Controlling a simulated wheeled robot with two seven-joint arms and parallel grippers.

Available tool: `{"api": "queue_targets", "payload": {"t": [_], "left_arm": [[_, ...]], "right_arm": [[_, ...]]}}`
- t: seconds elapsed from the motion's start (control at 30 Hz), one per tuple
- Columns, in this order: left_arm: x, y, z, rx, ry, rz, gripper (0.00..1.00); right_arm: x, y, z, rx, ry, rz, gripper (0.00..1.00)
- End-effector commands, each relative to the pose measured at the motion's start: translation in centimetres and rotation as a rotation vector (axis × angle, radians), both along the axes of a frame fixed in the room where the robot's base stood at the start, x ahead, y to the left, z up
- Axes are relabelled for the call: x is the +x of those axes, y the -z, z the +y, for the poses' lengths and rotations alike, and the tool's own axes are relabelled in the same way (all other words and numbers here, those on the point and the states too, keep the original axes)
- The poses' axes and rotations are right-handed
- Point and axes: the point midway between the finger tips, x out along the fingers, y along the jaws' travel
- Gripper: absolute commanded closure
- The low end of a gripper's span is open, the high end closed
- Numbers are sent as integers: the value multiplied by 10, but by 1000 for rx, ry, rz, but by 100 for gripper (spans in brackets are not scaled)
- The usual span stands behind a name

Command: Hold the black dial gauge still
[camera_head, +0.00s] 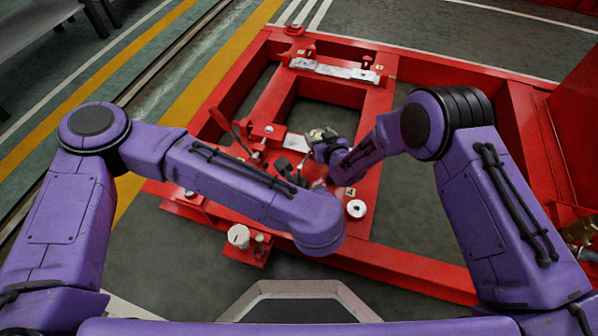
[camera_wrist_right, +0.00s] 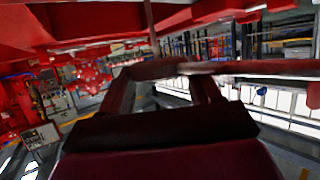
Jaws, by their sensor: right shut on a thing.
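My right gripper (camera_head: 319,142) is at the red frame's middle, shut on a small dark and pale thing that looks like the black dial gauge (camera_head: 318,133). The gauge is small here, and its face cannot be read. In the right wrist view my right gripper (camera_wrist_right: 162,85) shows as two dark red fingers, with a bar-like shape across their tips and a thin upright rod beyond. My left gripper (camera_head: 288,170) is low over the frame, left of the right one and partly hidden by my left wrist. Its jaws are too small and dark to read.
The red steel base frame (camera_head: 395,255) fills the middle, with open gaps to the floor. A pale metal plate (camera_head: 335,70) lies on its far crossbar. A white round cap (camera_head: 238,236) stands near the front left. A tall red body (camera_head: 578,120) is at the right.

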Motion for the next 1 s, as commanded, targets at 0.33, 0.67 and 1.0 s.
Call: {"api": "queue_targets", "payload": {"t": [0.33,0.67,1.0], "left_arm": [[0,0,0,0,-1,0,100],[0,0,0,-1,-1,0,100],[0,0,0,0,0,0,100]], "right_arm": [[-1,2,0,-2,-1,5,8],[-31,-13,-10,-4,-2,3,8],[-97,-40,-34,-3,0,4,8]]}}
